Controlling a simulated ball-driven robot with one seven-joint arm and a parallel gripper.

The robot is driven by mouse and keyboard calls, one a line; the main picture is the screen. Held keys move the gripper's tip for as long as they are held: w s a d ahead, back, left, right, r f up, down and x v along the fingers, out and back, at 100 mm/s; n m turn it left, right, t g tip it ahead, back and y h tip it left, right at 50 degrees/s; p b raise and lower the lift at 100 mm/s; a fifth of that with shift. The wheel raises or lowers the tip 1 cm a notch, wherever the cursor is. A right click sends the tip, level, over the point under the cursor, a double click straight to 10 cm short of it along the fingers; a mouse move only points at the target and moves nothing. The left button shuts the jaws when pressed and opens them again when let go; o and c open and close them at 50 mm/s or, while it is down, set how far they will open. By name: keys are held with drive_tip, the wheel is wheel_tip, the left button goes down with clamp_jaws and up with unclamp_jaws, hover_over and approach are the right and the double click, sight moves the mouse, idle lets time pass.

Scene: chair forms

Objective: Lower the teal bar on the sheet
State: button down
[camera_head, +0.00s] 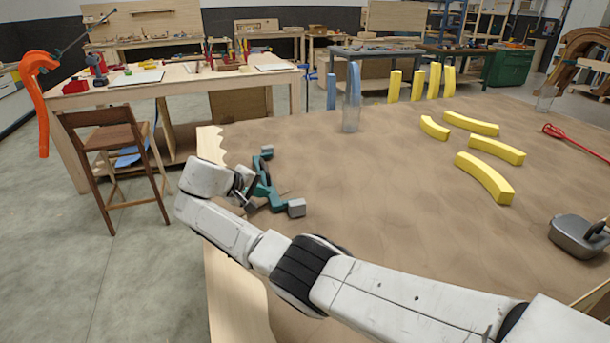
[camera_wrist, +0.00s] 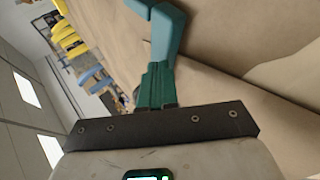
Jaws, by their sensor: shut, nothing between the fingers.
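The teal bar (camera_head: 278,202) is at the left end of the brown sheet (camera_head: 350,190) in the head view. It looks angled, with a grey block at each end. My gripper (camera_head: 252,192) is right beside it at the sheet's left edge and partly hides it. In the wrist view, my shut gripper (camera_wrist: 155,85) shows as a dark green piece, and lighter teal (camera_wrist: 167,35) shows right beyond it. I cannot tell whether the two touch, or whether the bar rests on the sheet.
Several yellow curved pieces (camera_head: 485,177) lie on the sheet at right. A grey box (camera_head: 578,238) and red tool (camera_head: 575,140) are at the right. A blue arch (camera_head: 354,82) and yellow posts stand behind. A wooden stool (camera_head: 110,140) stands left. The sheet's middle is clear.

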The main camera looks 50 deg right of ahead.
drive_tip(key=shift+a+f+b, duration=0.2)
drive_tip(key=shift+f+b, duration=0.15)
drive_tip(key=shift+f, duration=0.4)
drive_tip(key=shift+r, duration=0.1)
wheel_tip(320, 180, up, 6)
drive_tip(key=p, duration=0.4)
drive_tip(key=shift+w+d+f, duration=0.1)
drive_tip(key=shift+f, duration=0.15)
drive_tip(key=w+a+r+b, duration=0.1)
drive_tip(key=a+r+b, duration=0.1)
drive_tip(key=a, duration=0.7)
drive_tip(key=shift+w+a+r, duration=0.2)
drive_tip(key=shift+r, duration=0.25)
